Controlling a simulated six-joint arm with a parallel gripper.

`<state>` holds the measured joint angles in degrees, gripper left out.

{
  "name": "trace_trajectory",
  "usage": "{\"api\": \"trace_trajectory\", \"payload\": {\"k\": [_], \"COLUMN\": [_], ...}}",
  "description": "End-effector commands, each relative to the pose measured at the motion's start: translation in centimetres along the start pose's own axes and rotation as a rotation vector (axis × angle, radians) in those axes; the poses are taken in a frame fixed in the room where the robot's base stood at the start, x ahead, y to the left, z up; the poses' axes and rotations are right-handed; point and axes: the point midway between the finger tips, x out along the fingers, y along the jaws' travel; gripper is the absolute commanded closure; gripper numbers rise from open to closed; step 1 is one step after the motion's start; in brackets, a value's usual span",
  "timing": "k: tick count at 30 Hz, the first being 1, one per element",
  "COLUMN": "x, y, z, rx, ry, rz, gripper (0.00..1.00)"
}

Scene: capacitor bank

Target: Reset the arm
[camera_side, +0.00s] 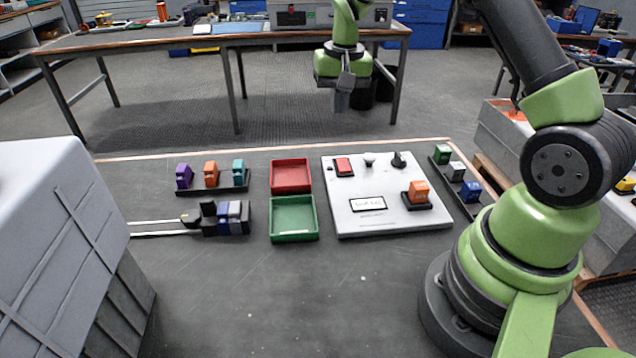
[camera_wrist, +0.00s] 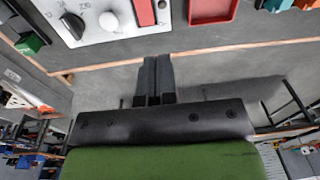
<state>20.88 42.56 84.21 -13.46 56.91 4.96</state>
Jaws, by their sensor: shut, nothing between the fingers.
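My gripper (camera_side: 341,101) hangs over the floor beyond the far edge of the work table in the side view, well clear of everything on it. In the wrist view my gripper (camera_wrist: 156,60) has its two dark fingers together with nothing between them. The panel (camera_wrist: 110,38) also shows at the wrist view's top left.
A red tray (camera_side: 290,188) and a green tray (camera_side: 293,237) look empty. Purple, orange and teal blocks stand in a rack (camera_side: 212,190) at left. A grey box (camera_side: 55,230) stands front left. The front table is clear.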

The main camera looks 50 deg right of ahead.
Motion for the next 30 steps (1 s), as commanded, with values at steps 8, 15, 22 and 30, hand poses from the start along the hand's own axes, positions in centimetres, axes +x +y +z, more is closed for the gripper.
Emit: {"api": "trace_trajectory", "payload": {"k": [8,15,22,30], "x": [-11.3,-16.6,-17.8,-17.3], "y": [-2.6,-1.7,0.5,1.7], "z": [7.6,16.0,22.8,25.6], "rx": [-0.126,-0.233,-0.321,-0.361], "ry": [0.148,0.257,0.341,0.375], "rz": [-0.137,-0.266,-0.384,-0.441], "gripper": [1.0,1.0,1.0,1.0]}}
